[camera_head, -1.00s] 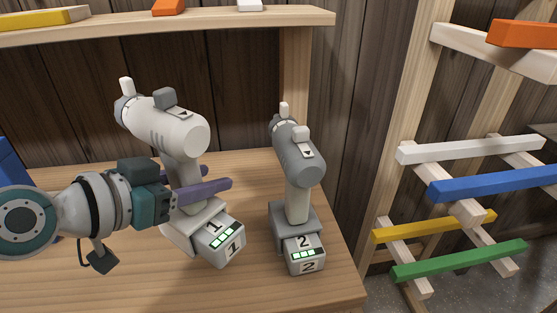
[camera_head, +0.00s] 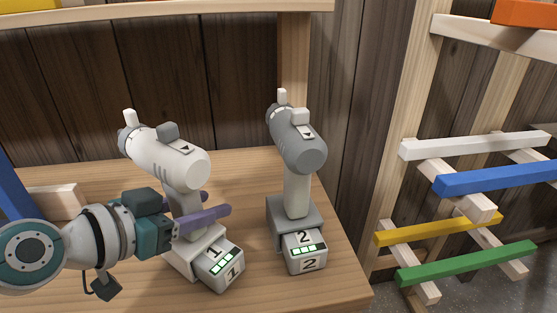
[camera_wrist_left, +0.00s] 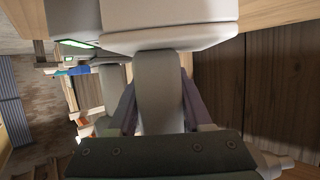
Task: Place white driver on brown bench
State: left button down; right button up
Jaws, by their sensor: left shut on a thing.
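The white driver (camera_head: 172,162) stands upright in the head view, with a base and a box marked 1 at its foot. My left gripper (camera_head: 218,204) is shut on its handle, one purple finger on each side. The left wrist view shows the handle (camera_wrist_left: 158,100) between the fingers and the pale base (camera_wrist_left: 165,22) beyond. The brown bench (camera_head: 240,180) lies beneath the driver. I cannot tell whether the base touches the bench. My right gripper is not in view.
A grey driver (camera_head: 298,140) with a box marked 2 stands on the bench to the right, close beside the white one. A rack with coloured bars (camera_head: 490,180) is further right. A shelf (camera_head: 170,8) runs above the bench. A blue object (camera_head: 15,190) is at the left.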

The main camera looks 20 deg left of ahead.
pick_arm(q)
jog(key=shift+c, duration=1.6)
grip_release()
jog(key=shift+r, duration=0.1)
jog(key=shift+s+r, duration=0.1)
jog(key=shift+s, duration=0.05)
jog(key=p+v, duration=0.1)
jog(key=v, duration=1)
jog(key=s+d+f+m+g+h, duration=0.1)
jog(key=s+d+g, duration=0.2)
jog(key=d, duration=0.3)
jog(key=s+d+f+m+g, duration=0.1)
jog(key=s+d+f+g, duration=0.15)
jog(key=d, duration=0.25)
jog(key=s+a+r+n+g+y, duration=0.1)
jog(key=s+a+n+g+y, duration=0.1)
jog(key=s+g+y, duration=0.2)
jog(key=shift+s+a+r+n, duration=0.2)
jog(key=shift+s+a+n, duration=0.2)
jog(key=shift+s, duration=0.5)
